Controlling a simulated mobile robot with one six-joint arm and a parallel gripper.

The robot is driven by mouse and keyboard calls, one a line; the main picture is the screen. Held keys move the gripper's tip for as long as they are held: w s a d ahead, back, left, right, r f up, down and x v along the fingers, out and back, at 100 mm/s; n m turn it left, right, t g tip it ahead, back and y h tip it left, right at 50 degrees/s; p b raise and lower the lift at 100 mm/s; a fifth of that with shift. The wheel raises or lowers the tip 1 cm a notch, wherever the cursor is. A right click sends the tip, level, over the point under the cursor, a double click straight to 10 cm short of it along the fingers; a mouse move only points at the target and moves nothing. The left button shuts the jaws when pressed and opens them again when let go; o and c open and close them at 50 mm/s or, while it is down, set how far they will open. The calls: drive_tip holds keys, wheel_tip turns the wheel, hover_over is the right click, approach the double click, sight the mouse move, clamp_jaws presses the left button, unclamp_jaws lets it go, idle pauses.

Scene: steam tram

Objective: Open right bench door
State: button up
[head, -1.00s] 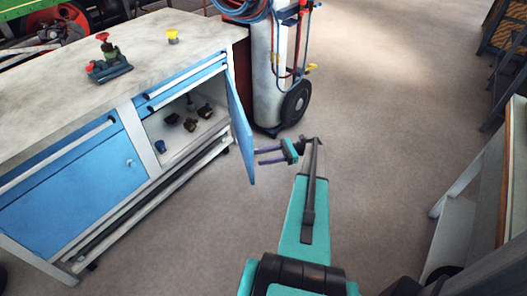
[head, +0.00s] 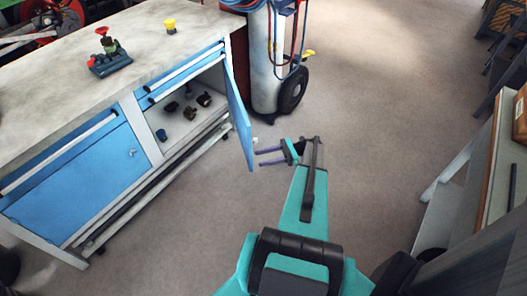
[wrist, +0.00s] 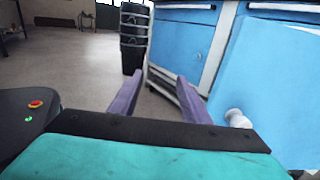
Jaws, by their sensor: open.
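The right bench door (head: 239,118) is blue and stands swung open at the right end of the workbench (head: 70,65), its edge toward me. The compartment behind it (head: 185,122) is open to view, with several small dark parts inside. My gripper (head: 270,156) is open and empty, just right of the door and apart from it. In the wrist view the open fingers (wrist: 155,100) show, with the blue door (wrist: 275,80) close on the right and its white round knob (wrist: 237,118) beside the right finger. The left bench door (head: 75,180) is shut.
A gas cylinder cart (head: 265,70) with a black wheel and hoses stands behind the door. A vise (head: 108,62) and a yellow-topped item (head: 170,27) are on the bench. A shelf unit (head: 455,180) stands at right. The floor between is clear.

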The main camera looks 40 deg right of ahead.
drive_tip(key=shift+s+a+r+p, duration=0.1)
drive_tip(key=shift+s+a+p, duration=0.4)
drive_tip(key=shift+s, duration=0.15)
